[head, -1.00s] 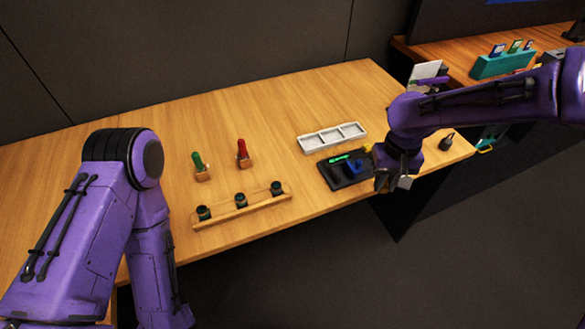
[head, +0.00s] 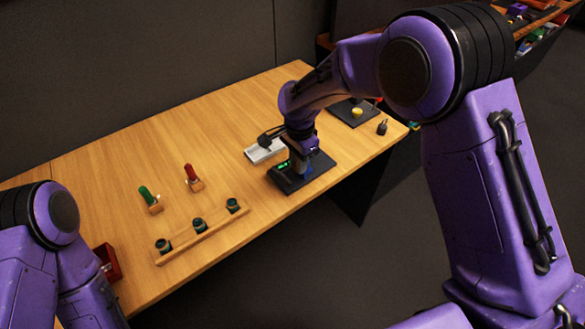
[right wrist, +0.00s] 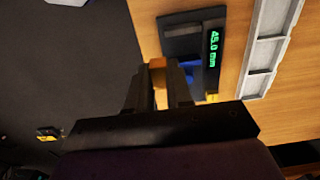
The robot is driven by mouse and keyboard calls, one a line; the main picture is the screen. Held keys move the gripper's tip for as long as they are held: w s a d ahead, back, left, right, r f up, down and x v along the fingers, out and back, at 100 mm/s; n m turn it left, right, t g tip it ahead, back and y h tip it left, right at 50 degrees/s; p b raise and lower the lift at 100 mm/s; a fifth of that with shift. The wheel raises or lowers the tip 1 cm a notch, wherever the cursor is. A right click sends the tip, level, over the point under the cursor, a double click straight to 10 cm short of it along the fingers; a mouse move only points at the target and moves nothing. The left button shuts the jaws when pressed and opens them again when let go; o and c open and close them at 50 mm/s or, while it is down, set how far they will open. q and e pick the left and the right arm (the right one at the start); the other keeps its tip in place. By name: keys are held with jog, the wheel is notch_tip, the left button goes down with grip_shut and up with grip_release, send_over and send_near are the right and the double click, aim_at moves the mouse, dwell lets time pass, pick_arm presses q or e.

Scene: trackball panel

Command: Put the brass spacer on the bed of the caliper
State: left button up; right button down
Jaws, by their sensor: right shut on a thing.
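The caliper (head: 290,184) is a dark flat device on the table. Its green display reads 45.0 mm in the right wrist view, where its dark body (right wrist: 182,27) and a blue part (right wrist: 190,70) also show. My right gripper (head: 301,164) is over the caliper in the head view. In the right wrist view my right gripper (right wrist: 163,72) is shut on the brass spacer (right wrist: 157,64), a small orange-brown block at its fingertips. The spacer appears beside the blue part; whether it touches the bed I cannot tell. My left gripper is outside the frame.
A white compartment tray (head: 262,152) lies just behind the caliper. A dark panel with a yellow ball (head: 357,112) and a small black object (head: 382,128) are to the right. A wooden rack (head: 205,231), green and red-handled tools, and a red box (head: 108,262) are left.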

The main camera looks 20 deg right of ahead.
send_over(292, 178)
notch_tip(292, 178, down, 5)
jog(key=shift+s+f+p, duration=0.1)
jog(key=shift+s+p, duration=0.05)
jog(key=shift+p, duration=0.25)
notch_tip(292, 178, down, 2)
jog(key=shift+f+p, duration=0.25)
jog(key=shift+p, duration=0.5)
jog(key=shift+f, duration=0.3)
jog(key=shift+f, duration=0.1)
jog(key=c, duration=1)
grip_release()
